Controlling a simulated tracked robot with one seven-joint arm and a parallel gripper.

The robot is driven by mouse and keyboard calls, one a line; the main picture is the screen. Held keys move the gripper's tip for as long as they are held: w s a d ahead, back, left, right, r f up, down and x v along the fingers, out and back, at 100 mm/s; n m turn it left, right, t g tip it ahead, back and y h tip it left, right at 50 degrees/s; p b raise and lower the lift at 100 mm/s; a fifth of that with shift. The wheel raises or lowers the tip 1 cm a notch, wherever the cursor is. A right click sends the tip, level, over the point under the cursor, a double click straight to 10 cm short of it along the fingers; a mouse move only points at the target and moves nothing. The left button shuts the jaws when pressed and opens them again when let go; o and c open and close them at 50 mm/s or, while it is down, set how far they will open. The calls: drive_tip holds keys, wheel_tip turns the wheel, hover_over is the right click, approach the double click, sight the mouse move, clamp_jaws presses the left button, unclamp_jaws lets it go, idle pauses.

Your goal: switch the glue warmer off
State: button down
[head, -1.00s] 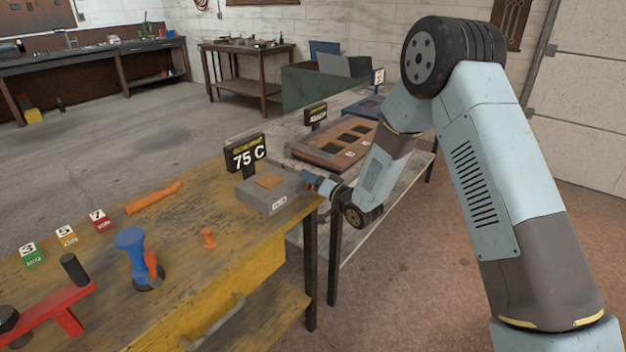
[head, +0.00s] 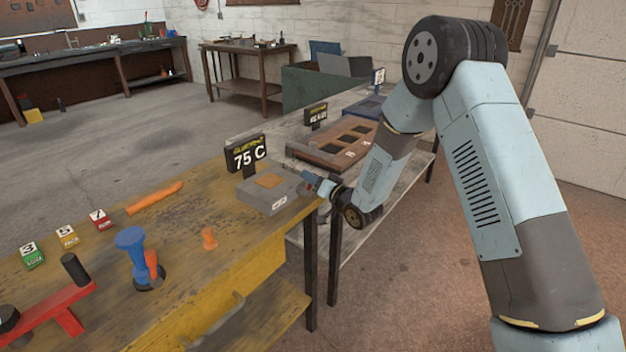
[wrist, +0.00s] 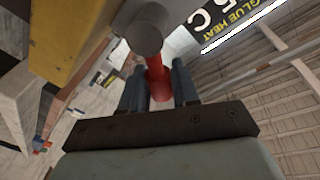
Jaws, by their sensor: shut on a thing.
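The glue warmer (head: 268,192) is a grey box with an orange pad on top, near the right end of the yellow-brown bench. Its sign (head: 246,154) reads 75 C; part of it shows in the wrist view (wrist: 228,18), with the words GLUE HEAT. My gripper (head: 313,181) is at the box's right side. In the wrist view, my gripper (wrist: 159,82) has its two fingers either side of a red lever (wrist: 158,82) and is shut on it. A grey round end (wrist: 140,28) stands at the lever's top. The lever's mounting is hidden.
On the bench are an orange tool (head: 154,197), a blue upright piece (head: 133,248), a small orange peg (head: 209,239), numbered blocks (head: 68,236) and a red frame (head: 55,315). A brown slotted tray (head: 330,142) stands on the bench behind.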

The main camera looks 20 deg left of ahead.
sight(305, 194)
drive_tip(key=n, duration=0.1)
drive_tip(key=s+n, duration=0.1)
drive_tip(key=n, duration=0.2)
drive_tip(key=shift+s+a+r+y, duration=0.15)
drive_tip(key=shift+r+y, duration=0.15)
drive_tip(key=shift+y, duration=0.1)
drive_tip(key=n, duration=0.1)
drive_tip(key=s+n, duration=0.1)
drive_tip(key=n, duration=0.1)
drive_tip(key=shift+a+y, duration=0.25)
drive_tip(key=shift+y, duration=0.05)
drive_tip(key=n, duration=0.1)
drive_tip(key=s+n, duration=0.1)
drive_tip(key=n+y, duration=0.1)
drive_tip(key=n, duration=0.1)
drive_tip(key=shift+s+a+g, duration=0.3)
drive_tip(key=shift+s+a+f+n+g+y, duration=0.2)
drive_tip(key=shift+s+n, duration=0.15)
drive_tip(key=shift+n, duration=0.75)
drive_tip(key=shift+s+a+f+n+g+y, duration=0.1)
drive_tip(key=shift+s+f+n+g+y, duration=0.2)
drive_tip(key=shift+n, duration=0.8)
drive_tip(key=shift+r, duration=0.1)
drive_tip(key=c, duration=1.1)
unclamp_jaws()
drive_tip(key=shift+o, duration=0.7)
drive_tip(key=shift+r, duration=0.1)
drive_tip(key=shift+s+a, duration=0.1)
drive_tip(key=shift+r, duration=0.15)
